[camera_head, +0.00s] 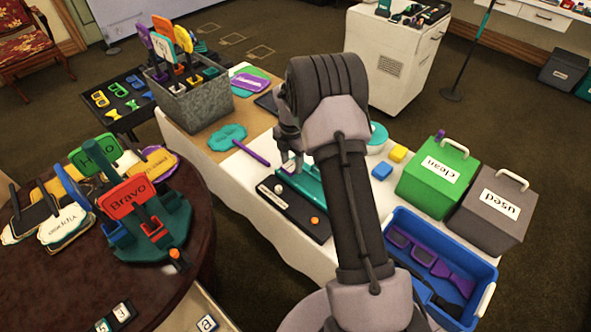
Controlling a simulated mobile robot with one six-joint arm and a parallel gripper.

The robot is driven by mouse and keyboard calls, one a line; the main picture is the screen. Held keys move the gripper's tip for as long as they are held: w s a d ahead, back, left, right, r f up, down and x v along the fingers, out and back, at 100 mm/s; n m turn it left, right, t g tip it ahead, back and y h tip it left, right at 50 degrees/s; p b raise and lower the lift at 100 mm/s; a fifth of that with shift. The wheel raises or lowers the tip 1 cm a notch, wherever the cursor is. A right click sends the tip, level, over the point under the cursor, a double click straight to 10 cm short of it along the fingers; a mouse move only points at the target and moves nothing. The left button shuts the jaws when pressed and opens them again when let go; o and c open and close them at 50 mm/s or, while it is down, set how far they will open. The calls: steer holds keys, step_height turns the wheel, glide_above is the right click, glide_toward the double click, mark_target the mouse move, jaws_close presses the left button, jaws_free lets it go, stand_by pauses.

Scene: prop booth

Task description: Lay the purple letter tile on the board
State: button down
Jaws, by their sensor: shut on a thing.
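My gripper (290,158) points down over the white table, left of the picture's middle-right arm. It is shut on a small tile (288,167) with a pale face, mostly hidden by the fingers; I take it to be the purple letter tile, but its letter cannot be read. A teal board-like rack (306,186) lies just below and right of the tile. I cannot tell whether the tile touches it. A black tray (294,213) with a white ball and an orange piece lies in front of the rack.
A purple stick (251,153) and teal cloud-shaped prop (227,138) lie left of my gripper. Blue and yellow blocks (381,170) lie right of my arm. Green (436,178) and grey (492,213) boxes and a blue crate (488,262) stand at right. A round table (60,295) holds signs.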

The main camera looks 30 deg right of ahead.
steer(key=f, duration=0.1)
steer(key=d+f+b, duration=0.1)
steer(key=f+b, duration=0.1)
steer(key=shift+w+d+f, duration=0.15)
steer(key=shift+d+f, duration=0.1)
steer(key=shift+w+f, duration=0.1)
steer(key=shift+f, duration=0.1)
steer(key=shift+r, duration=0.2)
steer(key=shift+f, duration=0.15)
steer(key=c, duration=0.8)
jaws_free()
